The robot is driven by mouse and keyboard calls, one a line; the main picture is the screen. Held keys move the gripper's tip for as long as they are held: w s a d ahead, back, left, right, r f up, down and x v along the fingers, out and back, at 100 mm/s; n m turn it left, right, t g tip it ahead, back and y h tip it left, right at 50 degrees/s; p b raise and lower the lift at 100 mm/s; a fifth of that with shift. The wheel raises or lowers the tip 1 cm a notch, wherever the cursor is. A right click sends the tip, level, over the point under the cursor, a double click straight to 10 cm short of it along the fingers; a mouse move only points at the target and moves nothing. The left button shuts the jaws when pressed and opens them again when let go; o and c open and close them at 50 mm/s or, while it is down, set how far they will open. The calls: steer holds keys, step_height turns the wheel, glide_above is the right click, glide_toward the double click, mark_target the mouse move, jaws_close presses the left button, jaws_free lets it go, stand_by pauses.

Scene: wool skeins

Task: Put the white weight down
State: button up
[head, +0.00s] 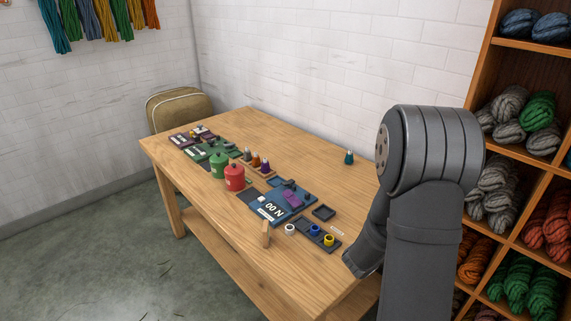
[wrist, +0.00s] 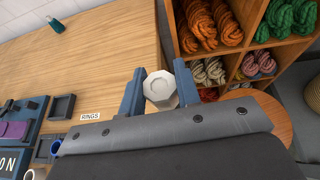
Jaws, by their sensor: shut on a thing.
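The white weight (wrist: 160,87) is a pale, many-sided block with a round recess in its top, seen in the wrist view. My gripper (wrist: 160,88) is shut on it, one blue finger on each side. It appears near the end edge of the wooden table (wrist: 95,60); I cannot tell its height. In the head view my own arm hides the gripper and the weight.
A blue board (head: 272,208), a small dark tray (head: 323,212) and a rack with blue and yellow rings (head: 321,235) lie on the table. A teal bottle (head: 349,157) stands behind. Wool shelves (head: 530,150) rise at right. The table's back middle is clear.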

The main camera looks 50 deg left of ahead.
steer(key=s+a+n+g+y, duration=0.1)
steer(key=s+a+n+y, duration=0.3)
steer(key=s+a, duration=0.8)
glide_above(296, 259)
steer(key=shift+y, duration=0.3)
step_height(296, 259, down, 7)
steer(key=shift+r, duration=0.1)
steer(key=shift+s+a, duration=0.1)
steer(key=shift+f, duration=2.1)
steer(key=shift+f, duration=0.1)
steer(key=o, duration=1.1)
